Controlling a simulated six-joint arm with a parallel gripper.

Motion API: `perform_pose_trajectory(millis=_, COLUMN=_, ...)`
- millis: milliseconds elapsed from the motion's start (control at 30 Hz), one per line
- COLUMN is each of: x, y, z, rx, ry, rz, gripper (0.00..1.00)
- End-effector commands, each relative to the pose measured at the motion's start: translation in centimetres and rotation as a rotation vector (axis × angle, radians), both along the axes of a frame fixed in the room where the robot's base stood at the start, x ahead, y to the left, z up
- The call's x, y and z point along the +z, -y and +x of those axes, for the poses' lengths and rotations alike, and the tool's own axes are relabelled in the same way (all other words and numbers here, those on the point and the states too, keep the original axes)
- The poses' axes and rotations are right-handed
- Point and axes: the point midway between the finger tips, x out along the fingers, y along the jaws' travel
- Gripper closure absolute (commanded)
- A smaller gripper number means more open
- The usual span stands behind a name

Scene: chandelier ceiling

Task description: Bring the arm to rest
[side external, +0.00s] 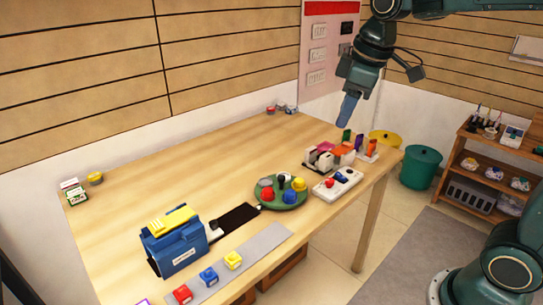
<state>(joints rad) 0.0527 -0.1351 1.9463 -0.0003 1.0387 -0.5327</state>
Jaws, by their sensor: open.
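My gripper (346,118) hangs from my arm above the far right part of the wooden table (150,200), with its fingers pointing down. It is apart from the tabletop and the things on it. It is open, and nothing shows between its fingers. My arm comes in from the upper right.
Below my gripper, small coloured items (333,155) crowd the table's right end. A green round tray (264,202), a white block with buttons (337,183), a blue box (173,246) and a grey strip (260,243) with coloured cubes stand nearer. The back-middle tabletop is clear.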

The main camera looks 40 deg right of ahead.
Motion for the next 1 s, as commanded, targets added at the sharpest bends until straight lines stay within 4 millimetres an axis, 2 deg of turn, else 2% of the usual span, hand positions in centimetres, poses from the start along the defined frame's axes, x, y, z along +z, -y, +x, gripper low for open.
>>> perform_pose_trajectory(millis=33, x=0.2, y=-0.2, z=-1.2, rx=-0.023, ry=0.016, rz=0.008, gripper=0.55)
perform_pose_trajectory(millis=267, x=-0.1, y=-0.9, z=-6.3, rx=-0.152, ry=0.073, rz=0.055, gripper=0.55)
perform_pose_trajectory(millis=600, x=-2.2, y=-1.6, z=-13.2, rx=-0.331, ry=0.155, rz=0.138, gripper=0.55)
perform_pose_trajectory(millis=800, x=-3.8, y=-1.8, z=-15.9, rx=-0.409, ry=0.189, rz=0.180, gripper=0.55)
perform_pose_trajectory(millis=1000, x=-4.5, y=-1.8, z=-16.9, rx=-0.441, ry=0.200, rz=0.198, gripper=0.55)
